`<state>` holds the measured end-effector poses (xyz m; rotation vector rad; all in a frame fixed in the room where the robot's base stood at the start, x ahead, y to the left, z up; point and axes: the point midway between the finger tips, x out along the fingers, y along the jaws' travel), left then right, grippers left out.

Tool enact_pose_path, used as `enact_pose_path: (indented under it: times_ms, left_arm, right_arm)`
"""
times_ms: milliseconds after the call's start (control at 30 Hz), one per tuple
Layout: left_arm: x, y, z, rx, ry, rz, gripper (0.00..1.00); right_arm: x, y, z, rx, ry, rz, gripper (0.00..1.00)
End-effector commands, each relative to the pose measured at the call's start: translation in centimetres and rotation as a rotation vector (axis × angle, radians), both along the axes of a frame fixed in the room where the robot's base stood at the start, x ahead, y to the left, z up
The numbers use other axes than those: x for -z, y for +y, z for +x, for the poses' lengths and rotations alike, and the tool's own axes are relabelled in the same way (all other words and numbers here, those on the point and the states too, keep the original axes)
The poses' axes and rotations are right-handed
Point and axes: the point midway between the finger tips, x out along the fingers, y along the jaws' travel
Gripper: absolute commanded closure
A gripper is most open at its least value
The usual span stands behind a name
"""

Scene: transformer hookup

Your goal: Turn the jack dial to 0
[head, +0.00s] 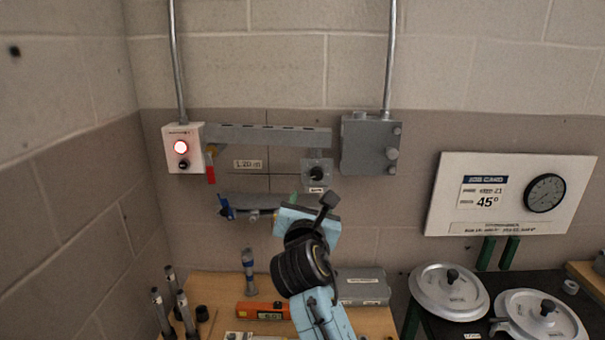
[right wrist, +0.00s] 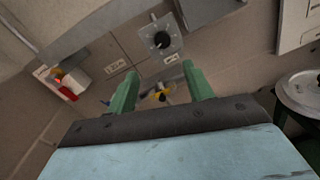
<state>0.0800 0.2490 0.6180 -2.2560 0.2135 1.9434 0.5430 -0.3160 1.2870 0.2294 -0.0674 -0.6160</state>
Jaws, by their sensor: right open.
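The jack dial (head: 316,174) is a dark round knob on a small grey square plate on the wall, with a white label below it. In the right wrist view the dial (right wrist: 162,40) shows a pale mark and tick marks around it; I cannot read the setting. My right gripper (right wrist: 161,84) is open and empty, its two green fingers apart. The dial lies beyond the fingertips, between them in the picture, and is not touched. In the head view the right gripper (head: 294,200) is below the dial, fingers mostly hidden by its own body. My left gripper is not in view.
A beam (head: 265,135) runs between.

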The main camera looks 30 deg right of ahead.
Motion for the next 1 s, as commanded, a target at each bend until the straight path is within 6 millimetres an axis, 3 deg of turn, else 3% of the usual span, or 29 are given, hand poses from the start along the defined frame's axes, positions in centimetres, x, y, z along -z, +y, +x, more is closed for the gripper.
enact_pose_path:
  times_ms: [67, 233, 367, 467, 700, 1000]
  left_arm:
    - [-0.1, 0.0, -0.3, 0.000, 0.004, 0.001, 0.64]
    - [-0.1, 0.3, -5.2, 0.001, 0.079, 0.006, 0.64]
    - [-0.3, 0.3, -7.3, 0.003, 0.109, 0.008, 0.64]
    - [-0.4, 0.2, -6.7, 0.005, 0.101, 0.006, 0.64]
    - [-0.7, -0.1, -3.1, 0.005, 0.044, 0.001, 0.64]
    - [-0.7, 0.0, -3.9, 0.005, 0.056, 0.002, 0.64]
  right_arm:
    - [-0.1, -0.5, 0.5, 0.002, 0.001, -0.003, 0.48]
    - [-0.1, -2.1, 2.9, 0.002, 0.001, -0.003, 0.48]
    - [-0.1, -3.6, 5.1, 0.001, 0.002, -0.001, 0.48]
    - [-0.1, -4.8, 6.7, 0.001, 0.002, 0.000, 0.48]
    - [0.1, -6.8, 9.6, 0.000, 0.001, 0.001, 0.48]
    - [0.1, -7.6, 10.7, -0.001, 0.001, 0.000, 0.48]
